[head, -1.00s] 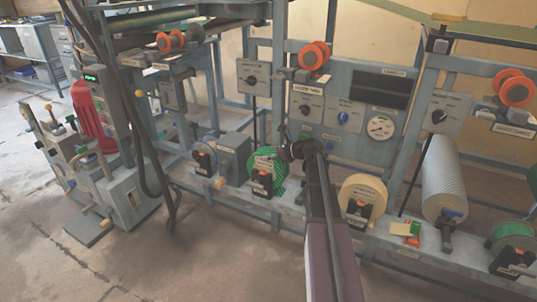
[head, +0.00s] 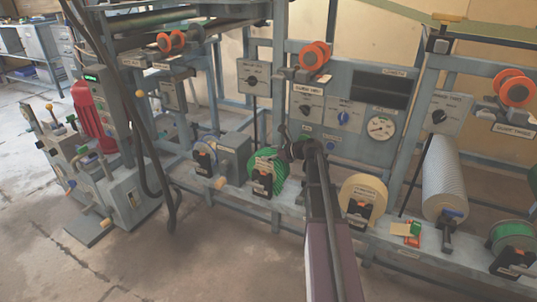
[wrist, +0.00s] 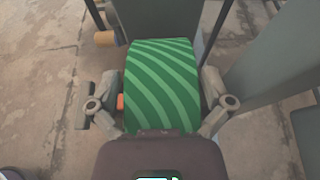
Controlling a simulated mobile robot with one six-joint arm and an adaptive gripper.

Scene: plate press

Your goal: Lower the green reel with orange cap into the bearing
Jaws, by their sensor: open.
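A green striped reel (head: 266,168) sits low on the bench rail, left of centre in the head view, with a black block (head: 262,187) bearing a small orange part at its front. In the wrist view the green reel (wrist: 162,85) fills the middle, and a small orange piece (wrist: 120,102) shows at its left edge. My gripper (wrist: 160,80) is open, with one finger on each side of the reel. Gaps show beside the fingers, and contact cannot be made out. In the head view my gripper (head: 286,152) is at the reel's right upper side. The bearing seat is hidden.
A grey box (head: 233,158) and a blue-white reel (head: 204,158) stand left of the green reel. A cream reel (head: 362,193) stands to the right, with a large pale roll (head: 444,178) beyond. A second green reel (head: 508,236) is at far right. Uprights and panels rise behind.

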